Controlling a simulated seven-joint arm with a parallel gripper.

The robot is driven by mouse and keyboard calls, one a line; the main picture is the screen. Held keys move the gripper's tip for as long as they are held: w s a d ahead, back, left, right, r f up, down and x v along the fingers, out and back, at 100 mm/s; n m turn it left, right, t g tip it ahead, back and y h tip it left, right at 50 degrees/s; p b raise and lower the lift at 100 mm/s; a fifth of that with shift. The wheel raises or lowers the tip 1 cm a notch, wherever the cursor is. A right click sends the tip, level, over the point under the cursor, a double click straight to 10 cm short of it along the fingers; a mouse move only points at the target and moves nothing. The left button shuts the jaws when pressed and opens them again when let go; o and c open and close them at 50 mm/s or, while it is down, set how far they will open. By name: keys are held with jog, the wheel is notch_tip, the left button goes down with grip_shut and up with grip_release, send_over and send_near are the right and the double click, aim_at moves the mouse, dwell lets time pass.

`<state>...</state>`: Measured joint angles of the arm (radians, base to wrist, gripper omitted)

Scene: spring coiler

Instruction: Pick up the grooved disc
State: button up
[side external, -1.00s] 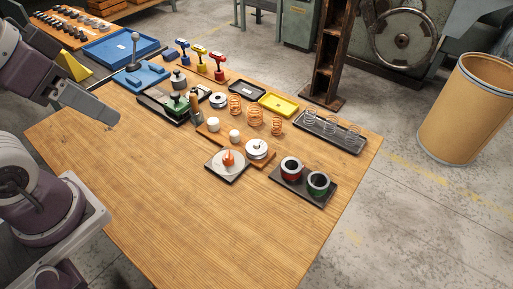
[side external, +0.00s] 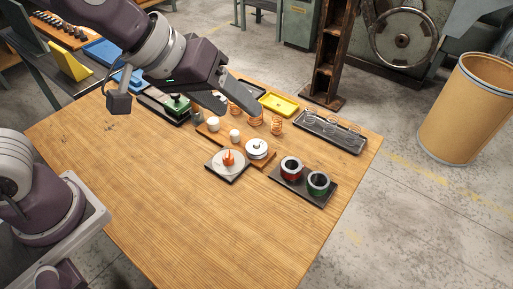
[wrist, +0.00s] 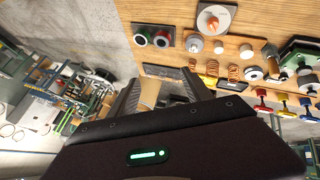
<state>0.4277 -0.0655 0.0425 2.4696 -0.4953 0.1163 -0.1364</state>
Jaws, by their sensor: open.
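A silver-white round disc (side external: 257,147) with a dark line around its side sits at the near end of a wooden board; it looks like the grooved disc. It also shows in the wrist view (wrist: 194,43). A second grey disc (wrist: 253,73) lies further back in the wrist view; my arm hides it in the side view. My gripper (side external: 238,112) is open and empty, above the table's back half, behind and above the disc. In the wrist view my gripper's fingers (wrist: 163,76) are apart with nothing held between them.
Beside the disc are a square plate with an orange piece (side external: 227,162), two white cylinders (side external: 214,124) and a black tray with red and green rings (side external: 303,185). Orange springs (side external: 277,124), a yellow tray (side external: 279,104) and a dark spring tray (side external: 330,131) stand behind. The front table is clear.

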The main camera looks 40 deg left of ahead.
jog(key=w+d+f+n+y, duration=0.1)
jog(key=w+d+f, duration=0.2)
jog(key=f, duration=0.3)
jog(key=n+t+y, duration=0.2)
jog(key=y, duration=0.2)
send_near(256, 146)
jog(key=d, duration=0.1)
jog(key=d+f, duration=0.1)
jog(key=d, duration=0.1)
jog(key=w+d, duration=0.1)
jog(key=shift+d+f, duration=0.3)
jog(key=shift+f, duration=0.1)
jog(key=f+t+y, duration=0.1)
jog(key=a+f+t+y, duration=0.2)
jog(key=shift+s+a+m, duration=0.2)
jog(key=shift+s+m, duration=0.05)
jog(key=shift+m, duration=0.15)
jog(key=shift+a+t+y, duration=0.4)
jog(key=shift+a+t, duration=0.05)
jog(key=shift+t, duration=0.15)
jog(key=x, duration=0.7)
grip_shut()
